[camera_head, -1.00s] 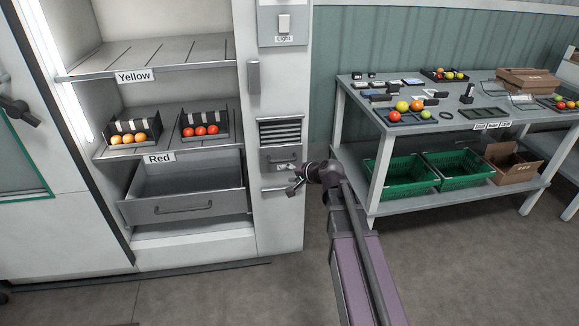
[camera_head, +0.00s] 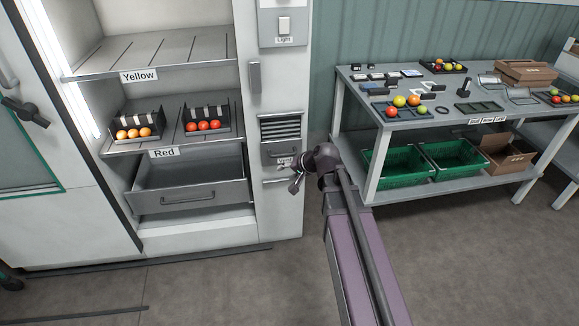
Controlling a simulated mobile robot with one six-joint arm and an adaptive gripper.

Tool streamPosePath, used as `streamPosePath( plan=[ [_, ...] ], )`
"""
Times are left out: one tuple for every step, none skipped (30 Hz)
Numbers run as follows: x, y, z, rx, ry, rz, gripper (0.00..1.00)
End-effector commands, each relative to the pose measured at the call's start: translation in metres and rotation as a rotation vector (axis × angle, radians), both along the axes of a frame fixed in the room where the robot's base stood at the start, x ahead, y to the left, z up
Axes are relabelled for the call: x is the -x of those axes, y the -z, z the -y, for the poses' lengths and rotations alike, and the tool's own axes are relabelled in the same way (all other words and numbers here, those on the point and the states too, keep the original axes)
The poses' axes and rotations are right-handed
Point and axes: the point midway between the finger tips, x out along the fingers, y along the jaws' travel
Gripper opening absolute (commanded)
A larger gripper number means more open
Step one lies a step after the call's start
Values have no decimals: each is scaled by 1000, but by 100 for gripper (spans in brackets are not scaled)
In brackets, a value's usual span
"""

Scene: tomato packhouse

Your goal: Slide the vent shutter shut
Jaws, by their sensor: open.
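The vent (camera_head: 281,127) is a panel of dark horizontal slats low on the white cabinet's right-hand front post. Its slats show uncovered. A grey shutter plate with a small handle (camera_head: 279,152) sits directly below the slats. A small label, partly hidden by my gripper, is just under the plate. My gripper (camera_head: 295,186) is open and empty, in front of the post and a little below the shutter handle. Whether it touches the post cannot be told.
A grey drawer (camera_head: 189,198) is pulled out below the Red shelf, left of the post. A light switch (camera_head: 284,25) is above the vent. A workbench (camera_head: 352,107) with tomatoes, trays and green crates (camera_head: 395,168) stands to the right. Bare floor lies between.

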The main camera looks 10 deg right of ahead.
Motion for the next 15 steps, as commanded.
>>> streamPosePath(
  plan=[
    [4,-7,-1,13,-9,-6,57],
    [5,-9,-1,21,-14,-10,57],
    [8,-11,-1,29,-22,-16,57],
    [10,-12,-1,37,-27,-20,57],
    [12,-14,-1,44,-32,-25,57],
    [14,-16,-1,55,-39,-30,57],
    [16,-17,-1,61,-44,-34,57],
    [17,-19,-2,68,-50,-37,57],
    [20,-20,-1,78,-57,-43,57],
    [21,-22,-1,85,-62,-47,57],
    [23,-23,-1,91,-66,-51,57],
    [25,-24,-1,99,-72,-55,57],
    [26,-25,-1,104,-76,-58,57],
    [27,-26,-1,110,-80,-60,57],
    [29,-27,-1,116,-83,-64,57]
  ],
)
